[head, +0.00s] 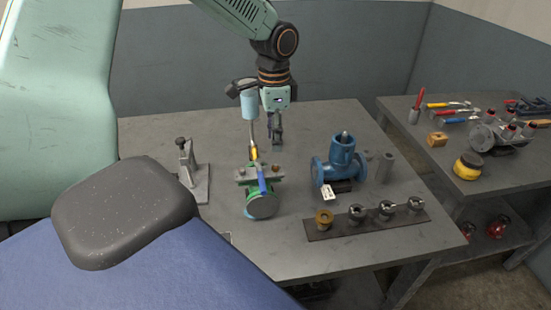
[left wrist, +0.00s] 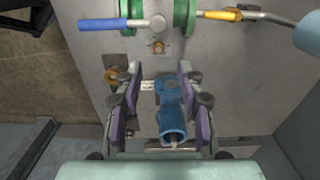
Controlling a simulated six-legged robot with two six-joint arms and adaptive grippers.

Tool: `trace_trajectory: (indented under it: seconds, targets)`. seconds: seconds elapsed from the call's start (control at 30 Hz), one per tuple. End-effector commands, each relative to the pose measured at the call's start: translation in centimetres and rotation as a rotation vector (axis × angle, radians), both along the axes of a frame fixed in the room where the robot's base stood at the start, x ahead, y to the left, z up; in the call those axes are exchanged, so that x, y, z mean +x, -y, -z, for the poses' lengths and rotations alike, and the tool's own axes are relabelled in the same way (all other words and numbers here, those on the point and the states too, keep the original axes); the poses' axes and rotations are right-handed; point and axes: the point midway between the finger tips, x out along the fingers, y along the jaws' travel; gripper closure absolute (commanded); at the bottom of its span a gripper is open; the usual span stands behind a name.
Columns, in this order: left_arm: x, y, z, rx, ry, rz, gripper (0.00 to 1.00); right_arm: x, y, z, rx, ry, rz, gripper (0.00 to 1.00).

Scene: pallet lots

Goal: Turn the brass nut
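A brass, ring-like nut (head: 324,218) sits at the left end of a dark strip; it also shows in the left wrist view (left wrist: 112,76). Another small brass piece (left wrist: 158,47) lies by the green flanged fitting (head: 262,206). A blue-handled tool (left wrist: 103,25) and a yellow-ended tool (left wrist: 225,15) meet that fitting. A blue valve (head: 342,160) with a white tag stands to its right. My left gripper (head: 277,138) hangs above the bench behind these parts. Its fingers are apart and empty; the valve appears between them in the left wrist view, farther below. My right gripper is not visible.
A dark strip (head: 367,224) holds several metal fittings near the front edge. A grey stand (head: 190,172) is at the left. A second bench (head: 400,107) with tools is at the right. The back left bench is clear.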

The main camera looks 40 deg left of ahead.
Motion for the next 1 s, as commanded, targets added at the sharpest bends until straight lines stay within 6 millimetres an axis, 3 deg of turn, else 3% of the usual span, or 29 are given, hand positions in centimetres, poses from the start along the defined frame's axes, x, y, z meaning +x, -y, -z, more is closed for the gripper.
trace_trajectory:
  seconds: [0.17, 0.6, 1.0]
  targets:
    - [-0.2, 0.0, 1.2, -0.001, -0.007, 0.014, 0.61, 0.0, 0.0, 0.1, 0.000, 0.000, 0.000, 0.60]
    - [0.0, -0.1, 7.3, -0.001, -0.006, 0.015, 0.61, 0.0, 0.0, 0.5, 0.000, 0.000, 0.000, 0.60]
    - [0.1, -0.2, 7.8, -0.001, -0.002, 0.016, 0.63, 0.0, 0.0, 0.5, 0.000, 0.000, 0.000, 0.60]
